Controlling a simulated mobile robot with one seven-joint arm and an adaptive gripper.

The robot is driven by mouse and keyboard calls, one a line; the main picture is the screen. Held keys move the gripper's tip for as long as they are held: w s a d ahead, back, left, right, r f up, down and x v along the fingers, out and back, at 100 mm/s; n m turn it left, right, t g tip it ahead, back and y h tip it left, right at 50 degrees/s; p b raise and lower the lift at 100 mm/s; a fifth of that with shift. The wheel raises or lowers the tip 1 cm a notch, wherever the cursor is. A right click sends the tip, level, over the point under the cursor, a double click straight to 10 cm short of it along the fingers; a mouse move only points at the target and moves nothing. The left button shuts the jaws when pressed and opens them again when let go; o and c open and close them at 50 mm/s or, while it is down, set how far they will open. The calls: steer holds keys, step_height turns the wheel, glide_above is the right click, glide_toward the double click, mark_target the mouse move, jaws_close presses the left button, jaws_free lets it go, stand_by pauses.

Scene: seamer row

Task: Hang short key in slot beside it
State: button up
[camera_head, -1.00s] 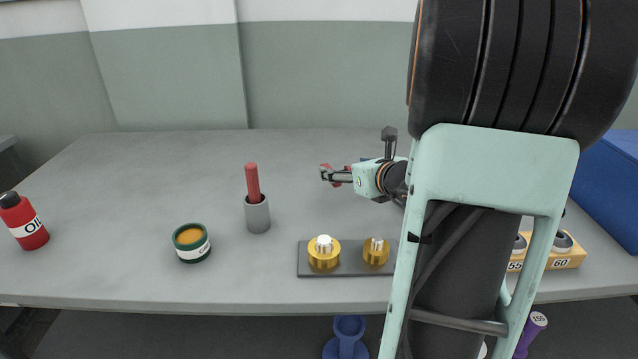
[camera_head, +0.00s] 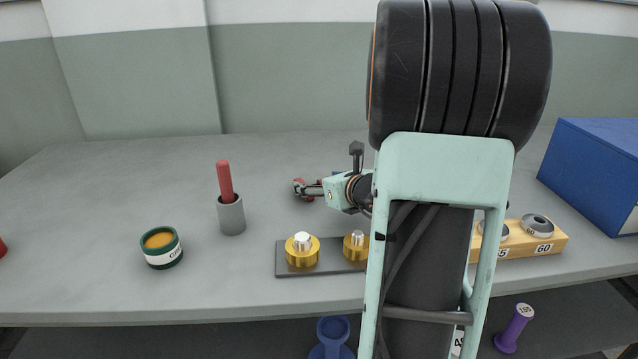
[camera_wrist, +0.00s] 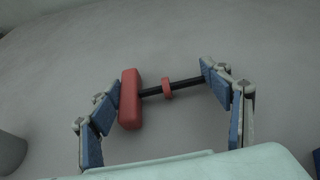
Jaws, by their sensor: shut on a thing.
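The key, with a red block handle, a thin black shaft and a red collar (camera_wrist: 130,99), lies between the fingers of my gripper (camera_wrist: 161,84) in the wrist view. The left finger is against the handle and the right finger is at the shaft's far end. In the head view my gripper (camera_head: 312,188) is over the grey table, with red of the key at its tip. I cannot tell whether the key touches the table. No slot can be made out; my arm hides part of the table.
A grey cup (camera_head: 231,216) with a red stick stands left of my gripper, near a green tin (camera_head: 161,252). A dark plate (camera_head: 289,270) with gold pieces is in front. A numbered wooden block (camera_head: 548,247) and blue box (camera_head: 596,170) are at right.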

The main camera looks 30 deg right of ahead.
steer(key=o, duration=1.2)
